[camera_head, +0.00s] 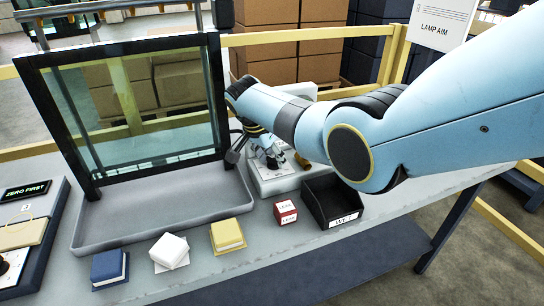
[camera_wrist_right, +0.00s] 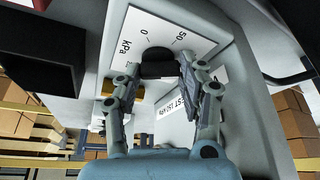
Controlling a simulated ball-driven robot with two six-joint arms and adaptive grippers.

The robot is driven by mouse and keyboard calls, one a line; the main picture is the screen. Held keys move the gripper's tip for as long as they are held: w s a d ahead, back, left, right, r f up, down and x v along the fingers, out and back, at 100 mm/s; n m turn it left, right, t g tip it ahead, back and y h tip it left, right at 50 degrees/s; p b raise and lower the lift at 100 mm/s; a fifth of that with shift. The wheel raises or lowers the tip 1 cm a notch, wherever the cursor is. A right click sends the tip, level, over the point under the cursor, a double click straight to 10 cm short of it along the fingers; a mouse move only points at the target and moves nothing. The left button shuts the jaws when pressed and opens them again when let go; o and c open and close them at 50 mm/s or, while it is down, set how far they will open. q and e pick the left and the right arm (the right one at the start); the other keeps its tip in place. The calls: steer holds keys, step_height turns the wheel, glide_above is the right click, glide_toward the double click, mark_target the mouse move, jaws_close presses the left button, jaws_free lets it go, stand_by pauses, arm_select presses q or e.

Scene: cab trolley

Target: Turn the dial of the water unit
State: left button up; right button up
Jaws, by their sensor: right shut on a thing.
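The water unit (camera_head: 275,180) is a pale box on the table, partly hidden behind my right arm. In the right wrist view its white face plate carries "kPa", "0" and "50" marks, and the black dial (camera_wrist_right: 157,55) sits on that plate. My right gripper (camera_wrist_right: 160,70) has its fingers on either side of the dial and is shut on it. In the head view my right gripper (camera_head: 268,153) is at the unit, and the dial is hidden there. The dial's pointer cannot be made out. My left gripper is not in view.
A glass pane in a black frame (camera_head: 213,100) stands in a grey tray (camera_head: 160,215) left of the unit. A black bin (camera_head: 318,212) and a red-labelled box (camera_head: 285,212) are in front. Blue, white and yellow blocks (camera_head: 228,235) line the front edge. A yellow rail (camera_head: 270,38) runs behind.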

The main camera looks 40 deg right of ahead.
steer(key=o, duration=1.2)
steer(key=shift+c, duration=0.2)
steer(key=v, duration=1.2)
